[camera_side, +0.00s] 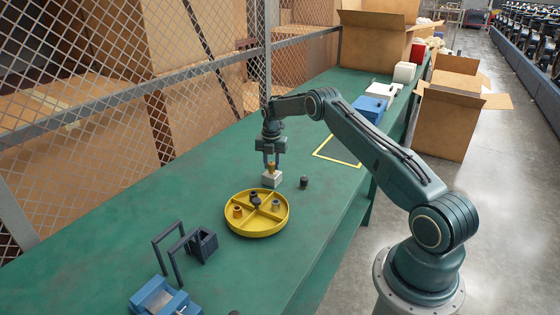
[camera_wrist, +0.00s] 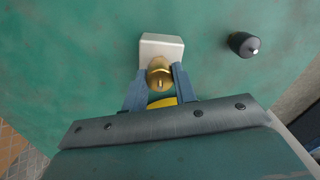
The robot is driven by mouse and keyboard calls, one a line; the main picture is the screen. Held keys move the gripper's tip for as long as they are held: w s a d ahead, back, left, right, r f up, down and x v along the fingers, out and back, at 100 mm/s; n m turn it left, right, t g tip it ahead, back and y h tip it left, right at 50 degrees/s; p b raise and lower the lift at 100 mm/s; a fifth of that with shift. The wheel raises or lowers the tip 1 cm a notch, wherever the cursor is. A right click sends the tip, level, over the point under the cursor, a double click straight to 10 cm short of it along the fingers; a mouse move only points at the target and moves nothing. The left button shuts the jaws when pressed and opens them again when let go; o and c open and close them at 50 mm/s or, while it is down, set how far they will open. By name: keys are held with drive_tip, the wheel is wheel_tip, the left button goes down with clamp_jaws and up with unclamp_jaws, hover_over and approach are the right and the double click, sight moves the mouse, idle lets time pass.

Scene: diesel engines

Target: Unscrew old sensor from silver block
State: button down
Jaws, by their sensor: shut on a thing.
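The silver block (camera_side: 271,180) stands on the green table just behind a yellow round tray. It also shows in the wrist view (camera_wrist: 162,43). The old sensor is a brass-coloured piece (camera_wrist: 159,74) at the block; in the side view it is a small brass spot (camera_side: 271,169) at the block's top. My gripper (camera_side: 271,163) points straight down over the block. In the wrist view its two blue-grey fingers (camera_wrist: 159,84) are shut on the sensor from both sides. Whether the sensor's thread is still inside the block is hidden.
A dark small cylinder (camera_side: 304,182) stands right of the block. The divided yellow tray (camera_side: 233,228) holds several small parts. A dark frame stand (camera_side: 169,259) and a blue vise-like fixture (camera_side: 160,299) are at the front left. A yellow-edged square (camera_side: 352,163) lies behind, with clear table around.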

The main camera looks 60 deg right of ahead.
drive_tip(key=shift+s+f, duration=0.1)
drive_tip(key=shift+f, duration=0.15)
drive_tip(key=c, duration=1.3)
unclamp_jaws()
drive_tip(key=shift+o, duration=1.3)
drive_tip(key=shift+r, duration=0.15)
drive_tip(key=shift+c, duration=0.4)
drive_tip(key=shift+m, duration=0.4)
drive_tip(key=m, duration=1)
drive_tip(key=shift+m, duration=0.3)
drive_tip(key=m, duration=1)
